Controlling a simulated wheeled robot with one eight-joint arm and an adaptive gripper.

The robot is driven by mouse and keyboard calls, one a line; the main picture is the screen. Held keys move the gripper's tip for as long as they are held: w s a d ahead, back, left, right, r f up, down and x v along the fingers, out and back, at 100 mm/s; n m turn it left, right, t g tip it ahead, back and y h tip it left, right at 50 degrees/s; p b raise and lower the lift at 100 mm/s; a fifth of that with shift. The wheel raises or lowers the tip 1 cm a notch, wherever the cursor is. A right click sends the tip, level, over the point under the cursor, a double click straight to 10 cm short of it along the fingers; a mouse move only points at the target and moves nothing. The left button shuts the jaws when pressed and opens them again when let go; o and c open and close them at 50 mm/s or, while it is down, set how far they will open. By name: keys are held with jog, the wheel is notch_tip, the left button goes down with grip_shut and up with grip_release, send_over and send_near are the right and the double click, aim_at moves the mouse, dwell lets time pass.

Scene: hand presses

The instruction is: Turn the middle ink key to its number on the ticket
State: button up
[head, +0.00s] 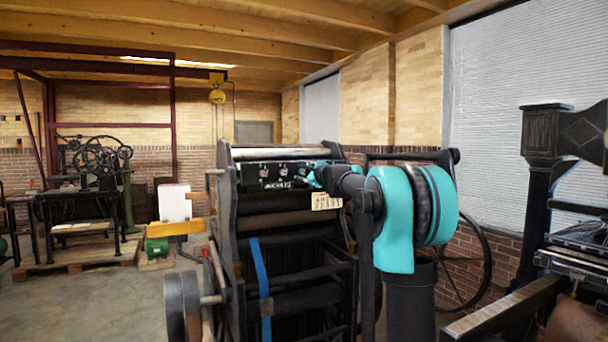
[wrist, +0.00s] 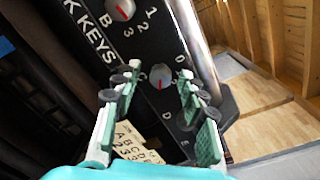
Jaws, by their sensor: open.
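The ink key panel (head: 288,175) is a black strip with white lettering on top of the press. In the wrist view, a round grey knob with a red pointer (wrist: 160,80) shows between my fingertips, with a letter like C beside it. Another such knob (wrist: 122,9), by the letter B and the numbers 1, 2, 3, is at the top edge. It seems to be the middle key. My gripper (wrist: 156,88) is open, one finger on each side of the lower knob; contact cannot be told. The cream ticket (wrist: 135,145) is partly hidden; it also hangs below the panel (head: 326,202), its writing too small to read.
A pale roller (head: 280,153) runs above the panel. A blue strap (head: 261,275) hangs on the press front. A dark press (head: 550,180) stands at the right. The floor (head: 110,305) at the left is mostly clear.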

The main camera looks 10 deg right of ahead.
jog(key=v, duration=1.2)
jog(key=shift+a+f, duration=0.1)
jog(key=s+a+f+n+g, duration=0.3)
jog(key=s+f+n, duration=0.3)
jog(key=f, duration=0.4)
jog(key=s+a+f+n+g, duration=0.2)
jog(key=s+a+f+n, duration=0.15)
jog(key=s+f, duration=0.55)
jog(key=s+a+f+n+g, duration=0.25)
jog(key=s+f+n, duration=0.3)
jog(key=f, duration=0.55)
jog(key=s+d+f+n+g+h, duration=0.2)
jog(key=s+d+f+n+h, duration=0.1)
jog(key=s+f, duration=0.8)
jog(key=s+d+f+n+g+h, duration=0.2)
jog(key=s+d+f, duration=0.4)
jog(key=s+f, duration=0.4)
jog(key=s+n+g, duration=0.1)
jog(key=s+n, duration=0.1)
jog(key=shift+s+f+h, duration=0.3)
jog(key=shift+f+h, duration=0.05)
jog(key=shift+h, duration=0.05)
